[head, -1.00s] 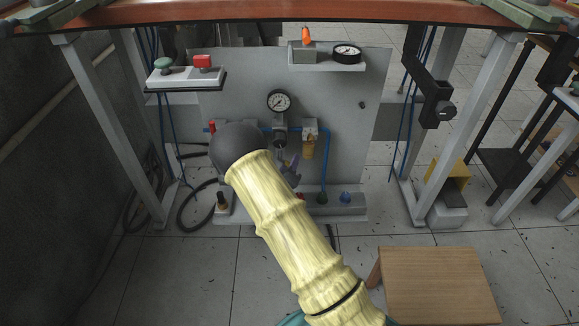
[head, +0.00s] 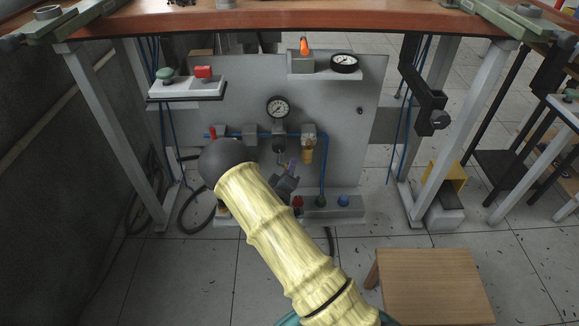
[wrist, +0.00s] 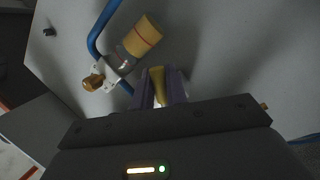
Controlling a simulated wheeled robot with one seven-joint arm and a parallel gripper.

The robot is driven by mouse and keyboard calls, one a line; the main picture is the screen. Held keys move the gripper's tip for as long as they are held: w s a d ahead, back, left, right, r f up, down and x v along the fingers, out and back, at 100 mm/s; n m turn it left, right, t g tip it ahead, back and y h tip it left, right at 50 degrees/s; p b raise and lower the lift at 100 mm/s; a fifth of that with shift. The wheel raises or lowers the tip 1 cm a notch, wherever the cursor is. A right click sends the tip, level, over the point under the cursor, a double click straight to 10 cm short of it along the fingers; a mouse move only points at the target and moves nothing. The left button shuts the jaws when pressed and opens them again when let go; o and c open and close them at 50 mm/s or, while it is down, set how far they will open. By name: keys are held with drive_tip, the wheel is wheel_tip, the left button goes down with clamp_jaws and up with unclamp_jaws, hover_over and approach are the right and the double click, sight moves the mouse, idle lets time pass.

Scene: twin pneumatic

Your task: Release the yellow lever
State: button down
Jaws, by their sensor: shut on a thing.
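A small yellow piece (wrist: 158,88), which looks like the yellow lever, sits between the purple fingers of my gripper (wrist: 158,74) in the wrist view. The fingers are shut on it, in front of the grey panel. The lever cannot be made out there; my gripper and arm cover that area.
The grey panel (head: 345,120) carries a gauge (head: 277,107), an amber bowl (head: 307,155) and blue tubing (head: 324,170). It stands under a wooden tabletop (head: 330,17) between metal legs. A wooden stool (head: 430,285) stands at the lower right.

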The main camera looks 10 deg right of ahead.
drive_tip(key=c, duration=1.5)
unclamp_jaws()
drive_tip(key=shift+o, duration=0.2)
drive_tip(key=shift+s, duration=0.15)
drive_tip(key=p+v, duration=0.5)
drive_tip(key=v, duration=1.2)
drive_tip(key=shift+p, duration=0.3)
